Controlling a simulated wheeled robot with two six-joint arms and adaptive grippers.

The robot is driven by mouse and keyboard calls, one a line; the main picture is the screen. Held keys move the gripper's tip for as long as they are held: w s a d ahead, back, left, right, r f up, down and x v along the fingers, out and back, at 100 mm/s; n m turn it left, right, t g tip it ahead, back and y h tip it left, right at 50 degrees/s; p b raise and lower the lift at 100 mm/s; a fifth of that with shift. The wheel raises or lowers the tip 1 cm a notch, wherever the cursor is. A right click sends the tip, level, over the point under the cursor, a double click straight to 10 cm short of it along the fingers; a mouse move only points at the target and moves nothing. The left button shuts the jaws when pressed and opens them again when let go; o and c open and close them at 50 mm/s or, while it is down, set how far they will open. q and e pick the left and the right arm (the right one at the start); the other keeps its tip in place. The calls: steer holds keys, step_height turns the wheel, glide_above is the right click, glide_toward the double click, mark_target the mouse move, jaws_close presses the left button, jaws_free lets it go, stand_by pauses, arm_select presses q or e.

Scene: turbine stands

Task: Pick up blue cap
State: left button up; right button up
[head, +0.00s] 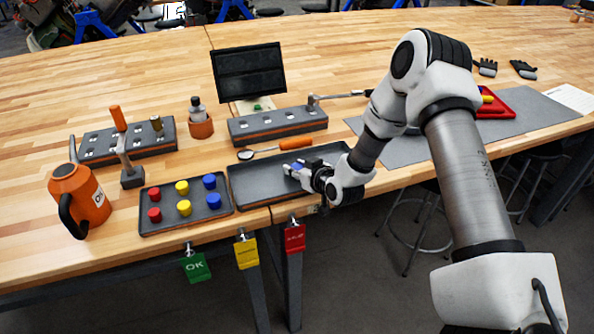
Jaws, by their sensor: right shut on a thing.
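My right gripper (292,168) is low over the dark empty-looking tray (250,188) near the table's front edge. It is shut on a blue cap (298,165), which is mostly hidden by the fingers. I cannot tell whether the cap touches the tray floor. Two more blue caps (209,181) stand at the right side of the smaller cap tray (186,225) to the left. My left gripper is not in view.
The cap tray also holds red caps (154,215) and yellow caps (182,187). A screwdriver (296,143) and a slotted stand (280,124) lie behind the large tray. Colored tags (294,238) hang at the front edge.

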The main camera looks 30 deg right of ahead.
mark_target(297, 167)
steer(key=shift+r, duration=0.6)
step_height(297, 167, up, 2)
steer(key=shift+r+b, duration=0.15)
steer(key=shift+b, duration=0.25)
steer(key=s, duration=0.2)
steer(key=s+d, duration=0.1)
steer(key=s, duration=0.4)
steer(key=shift+s+d+r, duration=0.25)
steer(key=shift+d+r, duration=0.05)
steer(key=shift+r, duration=0.05)
steer(key=s+d+p, duration=0.1)
steer(key=s+p, duration=0.5)
steer(key=s, duration=0.2)
steer(key=shift+d+r, duration=0.2)
steer(key=shift+r, duration=0.1)
steer(key=shift+s, duration=0.1)
